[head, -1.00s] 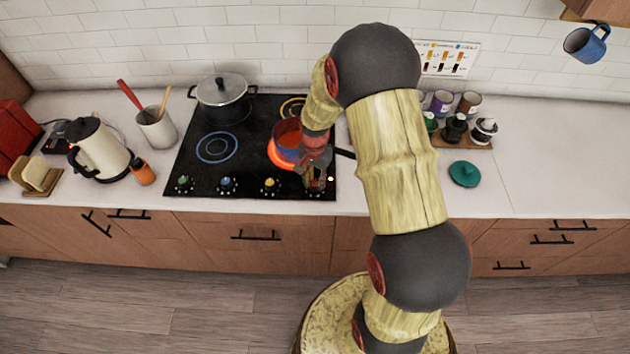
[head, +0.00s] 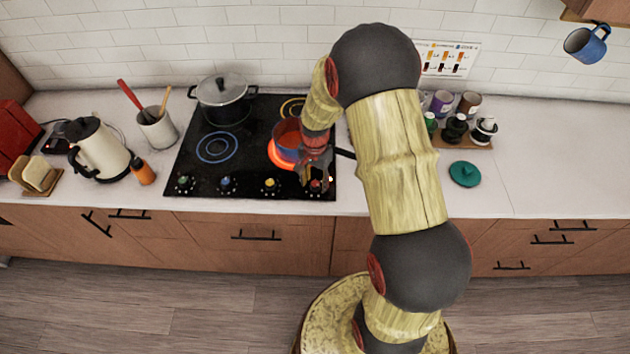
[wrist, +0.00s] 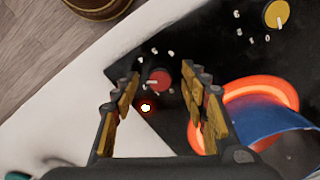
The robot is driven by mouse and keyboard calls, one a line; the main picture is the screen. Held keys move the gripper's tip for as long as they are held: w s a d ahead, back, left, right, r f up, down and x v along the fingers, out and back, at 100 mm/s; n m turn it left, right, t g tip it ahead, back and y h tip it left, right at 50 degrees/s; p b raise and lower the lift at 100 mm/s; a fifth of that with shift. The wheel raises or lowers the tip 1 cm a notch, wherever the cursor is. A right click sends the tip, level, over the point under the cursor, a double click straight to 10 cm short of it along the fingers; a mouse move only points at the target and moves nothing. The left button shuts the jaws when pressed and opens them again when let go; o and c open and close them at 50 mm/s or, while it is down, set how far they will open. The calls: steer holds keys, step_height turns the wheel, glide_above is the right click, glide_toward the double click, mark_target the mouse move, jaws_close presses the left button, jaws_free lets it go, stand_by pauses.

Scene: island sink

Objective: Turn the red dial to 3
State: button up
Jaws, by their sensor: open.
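The red dial (wrist: 160,79) is at the right end of the row of dials on the black stove's front edge. In the wrist view it shows between the two spread fingers of my gripper (wrist: 160,84), which is open and holds nothing. The fingers are on either side of the dial; I cannot tell whether either touches it. Small white marks ring the dial, too small to read. In the head view my gripper (head: 314,180) is over the stove's front right corner, with the red dial (head: 316,186) partly showing beneath it.
A blue pan (head: 285,152) stands on the glowing front right burner (head: 277,160), close to my gripper. A yellow dial (head: 270,183) is to the left. A lit indicator (wrist: 147,107) is beside the red dial. A teal lid (head: 465,173) lies on the counter to the right.

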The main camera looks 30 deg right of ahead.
mark_target(315, 184)
step_height(315, 184, up, 12)
stand_by(0.5)
stand_by(0.5)
steer(key=s+a+r+n+t+b, duration=0.2)
steer(key=s+a+r+n+b, duration=0.2)
steer(key=s, duration=0.6)
steer(key=s+a+r+n+t+b, duration=0.3)
steer(key=s+a+r+n+b, duration=0.1)
steer(key=s+a+r+n, duration=0.4)
steer(key=shift+s+a+r+n+t, duration=0.35)
steer(key=shift+s+a+r, duration=0.55)
steer(key=shift+s+a, duration=0.3)
